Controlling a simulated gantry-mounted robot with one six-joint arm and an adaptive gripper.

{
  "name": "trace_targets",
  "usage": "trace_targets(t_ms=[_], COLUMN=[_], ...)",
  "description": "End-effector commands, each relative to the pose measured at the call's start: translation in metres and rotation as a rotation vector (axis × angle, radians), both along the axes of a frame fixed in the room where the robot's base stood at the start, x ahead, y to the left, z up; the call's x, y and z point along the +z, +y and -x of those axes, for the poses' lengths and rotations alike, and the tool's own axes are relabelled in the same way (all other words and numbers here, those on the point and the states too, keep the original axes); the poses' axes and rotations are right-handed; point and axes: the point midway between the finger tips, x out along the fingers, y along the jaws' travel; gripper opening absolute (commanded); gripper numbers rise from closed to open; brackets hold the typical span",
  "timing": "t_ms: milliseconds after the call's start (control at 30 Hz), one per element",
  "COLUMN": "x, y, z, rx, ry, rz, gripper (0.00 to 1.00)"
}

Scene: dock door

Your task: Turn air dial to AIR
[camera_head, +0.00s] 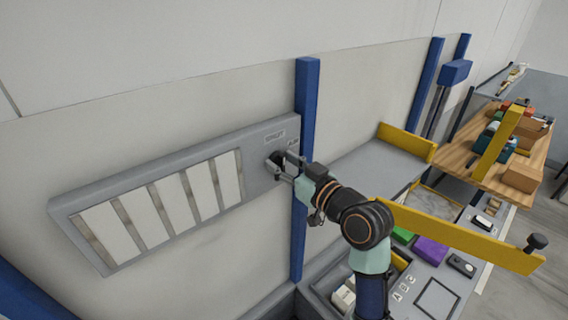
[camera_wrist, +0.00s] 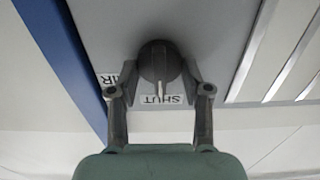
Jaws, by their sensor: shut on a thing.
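The air dial (camera_wrist: 160,62) is a dark round knob on a grey wall panel (camera_head: 258,140). In the wrist view its pale pointer line faces the SHUT label (camera_wrist: 166,99), which reads upside down. A second label ending in "IR" (camera_wrist: 108,80) sits to the left, partly hidden behind a finger. My gripper (camera_head: 284,162) is at the panel's right end, its two fingers on either side of the dial. In the wrist view my gripper (camera_wrist: 160,75) is shut on the dial. In the head view the dial (camera_head: 276,158) is small and partly covered by the fingers.
The panel has several pale slatted openings (camera_head: 180,200) left of the dial. A blue post (camera_head: 306,90) stands just right of it. A yellow bar (camera_head: 460,238) crosses at the right, over a bench with small items. A wooden table (camera_head: 535,150) with boxes stands farther back.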

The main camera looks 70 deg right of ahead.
Motion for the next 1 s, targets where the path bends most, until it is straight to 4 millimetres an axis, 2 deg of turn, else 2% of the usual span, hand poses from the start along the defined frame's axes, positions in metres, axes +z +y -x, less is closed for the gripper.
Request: trace_targets(t_ms=[367,1000], x=[-0.0035,-0.0056], y=[0.0006,0.003], z=[-0.0006,-0.0017], rx=[0.001,0.0], ry=[0.058,0.317], rz=[0.123,0.649], gripper=[0.14,0.14])
